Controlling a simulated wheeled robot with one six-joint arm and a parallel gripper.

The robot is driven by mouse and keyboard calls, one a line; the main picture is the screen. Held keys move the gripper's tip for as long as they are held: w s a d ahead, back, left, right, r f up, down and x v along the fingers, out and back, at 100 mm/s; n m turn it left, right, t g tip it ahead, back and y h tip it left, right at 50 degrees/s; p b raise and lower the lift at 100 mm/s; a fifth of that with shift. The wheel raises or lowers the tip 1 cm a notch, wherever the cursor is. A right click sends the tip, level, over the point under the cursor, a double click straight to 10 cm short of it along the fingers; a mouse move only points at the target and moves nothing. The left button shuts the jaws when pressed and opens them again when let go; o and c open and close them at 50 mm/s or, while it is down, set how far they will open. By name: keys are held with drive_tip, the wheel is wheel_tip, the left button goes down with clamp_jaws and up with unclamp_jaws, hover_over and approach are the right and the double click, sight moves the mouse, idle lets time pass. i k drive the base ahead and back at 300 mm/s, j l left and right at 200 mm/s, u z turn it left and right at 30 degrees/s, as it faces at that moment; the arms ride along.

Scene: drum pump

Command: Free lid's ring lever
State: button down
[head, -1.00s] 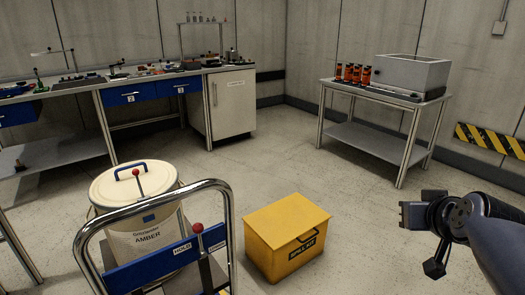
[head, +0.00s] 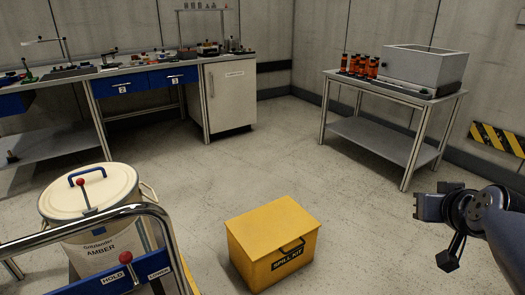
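The cream drum (head: 112,247), labelled AMBER, stands at the lower left in the head view. My gripper (head: 422,206) is at the right, far from the drum, over open floor. The view does not show clearly whether its fingers are apart.
A trolley with a curved metal handle (head: 160,213) and a blue HOLD panel (head: 110,279) stands in front of the drum. A yellow spill kit box (head: 273,243) is on the floor between drum and gripper. A workbench (head: 232,94) and a side table (head: 375,138) stand behind.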

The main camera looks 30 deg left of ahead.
sight(80, 182)
drive_tip(key=i+j+u, duration=0.1)
drive_tip(key=i+u, duration=0.15)
drive_tip(key=u, duration=0.25)
drive_tip(key=i+u, duration=0.25)
drive_tip(key=u, duration=0.25)
drive_tip(key=i+u, duration=0.25)
drive_tip(key=u, duration=0.25)
drive_tip(key=i+u, duration=0.4)
drive_tip(key=i+l+u, duration=0.1)
drive_tip(key=i+u, duration=0.35)
drive_tip(key=k, duration=0.1)
